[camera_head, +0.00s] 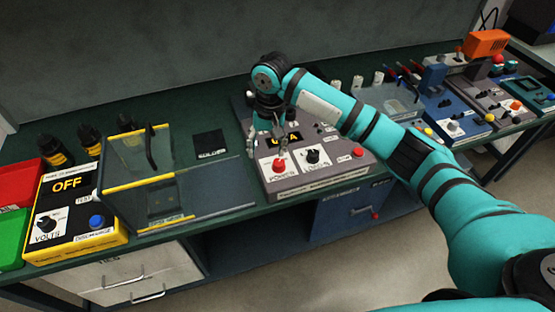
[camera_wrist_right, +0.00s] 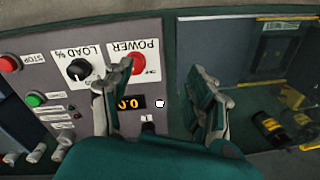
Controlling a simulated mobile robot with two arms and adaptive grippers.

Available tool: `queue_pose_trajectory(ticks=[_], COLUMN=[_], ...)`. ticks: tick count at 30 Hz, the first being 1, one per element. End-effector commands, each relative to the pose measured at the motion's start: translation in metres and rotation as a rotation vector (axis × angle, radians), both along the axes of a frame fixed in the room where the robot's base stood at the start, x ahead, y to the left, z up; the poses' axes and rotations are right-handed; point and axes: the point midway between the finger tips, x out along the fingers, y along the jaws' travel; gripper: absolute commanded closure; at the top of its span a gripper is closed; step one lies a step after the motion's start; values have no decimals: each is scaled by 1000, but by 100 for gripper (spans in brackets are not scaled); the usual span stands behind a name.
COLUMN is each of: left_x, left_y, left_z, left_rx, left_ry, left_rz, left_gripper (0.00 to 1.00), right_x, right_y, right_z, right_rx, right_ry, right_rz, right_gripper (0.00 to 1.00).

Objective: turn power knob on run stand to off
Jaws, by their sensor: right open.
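The run stand (camera_head: 315,182) is a grey sloped panel on the bench in the head view. Its red power knob (camera_head: 278,165) sits at the front left, beside the black load knob (camera_head: 312,157). My right gripper (camera_head: 277,143) hangs over the panel's left part, just behind the red knob. In the wrist view the picture is upside down; my right gripper (camera_wrist_right: 165,72) is open and empty. One finger overlaps the red power knob (camera_wrist_right: 138,64); contact cannot be told. The other is over the gap beside the stand. My left gripper is not in view.
A clear box with yellow edges (camera_head: 150,185) stands left of the stand. A yellow-black volts box (camera_head: 72,215) is farther left. In the wrist view, a red stop button (camera_wrist_right: 8,63) and green button (camera_wrist_right: 36,99) are on the panel. Several other devices stand at the right.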

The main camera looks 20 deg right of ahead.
Motion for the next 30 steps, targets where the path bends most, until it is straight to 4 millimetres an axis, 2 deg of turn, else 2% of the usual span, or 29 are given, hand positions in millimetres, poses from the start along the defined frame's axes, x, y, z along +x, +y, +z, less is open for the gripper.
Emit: queue_pose_trajectory(ticks=[1, 4, 7, 11, 17, 30], left_x=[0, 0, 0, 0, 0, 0], left_y=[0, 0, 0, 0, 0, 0], left_z=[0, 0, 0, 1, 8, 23], left_rx=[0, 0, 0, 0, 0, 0], left_ry=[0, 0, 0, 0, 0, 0], left_rz=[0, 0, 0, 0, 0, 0], left_gripper=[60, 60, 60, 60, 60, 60], right_x=[12, 21, 26, 26, 26, 26], right_y=[-13, -29, -38, -42, -42, -41], right_z=[22, 51, 68, 70, 41, -55], right_rx=[-26, -54, -68, -73, -75, -73], right_ry=[1, 17, 26, 33, 35, 33], right_rz=[-59, -149, -206, -229, -229, -227], right_gripper=[43, 43, 43, 43, 43, 43])
